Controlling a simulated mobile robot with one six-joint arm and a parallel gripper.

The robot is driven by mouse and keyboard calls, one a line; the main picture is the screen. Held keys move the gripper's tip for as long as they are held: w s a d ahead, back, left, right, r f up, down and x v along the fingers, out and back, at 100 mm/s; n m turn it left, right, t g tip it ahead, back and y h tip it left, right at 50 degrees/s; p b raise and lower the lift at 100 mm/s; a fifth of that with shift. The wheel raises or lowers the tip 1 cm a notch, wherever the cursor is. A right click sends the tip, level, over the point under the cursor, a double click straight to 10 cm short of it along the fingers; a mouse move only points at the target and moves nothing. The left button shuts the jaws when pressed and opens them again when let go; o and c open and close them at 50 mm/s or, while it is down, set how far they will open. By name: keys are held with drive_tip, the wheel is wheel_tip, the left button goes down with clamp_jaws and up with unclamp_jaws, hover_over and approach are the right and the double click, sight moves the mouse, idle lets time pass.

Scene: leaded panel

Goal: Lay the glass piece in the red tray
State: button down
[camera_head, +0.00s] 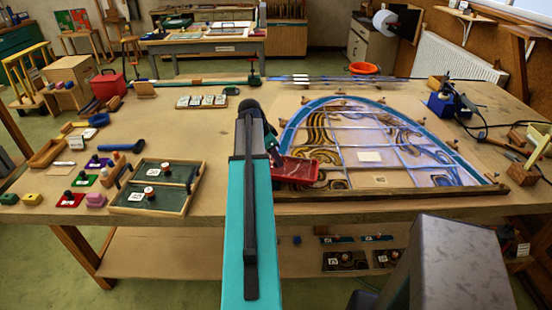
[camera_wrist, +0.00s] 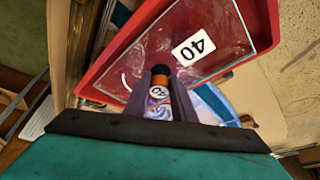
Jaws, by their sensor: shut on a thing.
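The red tray (camera_wrist: 268,22) fills the upper part of the wrist view, with a white label reading 40 on its floor. In the head view the red tray (camera_head: 297,170) lies just right of my arm, at the lower left of the leaded panel (camera_head: 370,152). My gripper (camera_wrist: 160,72) is shut on a small glass piece (camera_wrist: 159,108) with swirled colours, a round white label and an orange part at its top. The piece shows against the tray's near side. I cannot tell whether it touches the tray.
Two dark green trays (camera_head: 129,198) with knobbed pieces lie left of my arm. Coloured blocks and tools spread over the left of the bench (camera_head: 190,130). A soldering station (camera_head: 441,104) stands at the right. A wooden batten (camera_head: 400,191) runs along the panel's front.

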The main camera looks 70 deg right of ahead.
drive_tip(key=c, duration=1.5)
unclamp_jaws()
drive_tip(key=shift+r, duration=0.1)
drive_tip(key=shift+r+p, duration=0.3)
drive_tip(key=shift+r, duration=0.25)
drive_tip(key=shift+b+v, duration=1.55)
drive_tip(key=shift+v, duration=4.35)
drive_tip(key=shift+w+a, duration=0.1)
drive_tip(key=shift+f, duration=0.1)
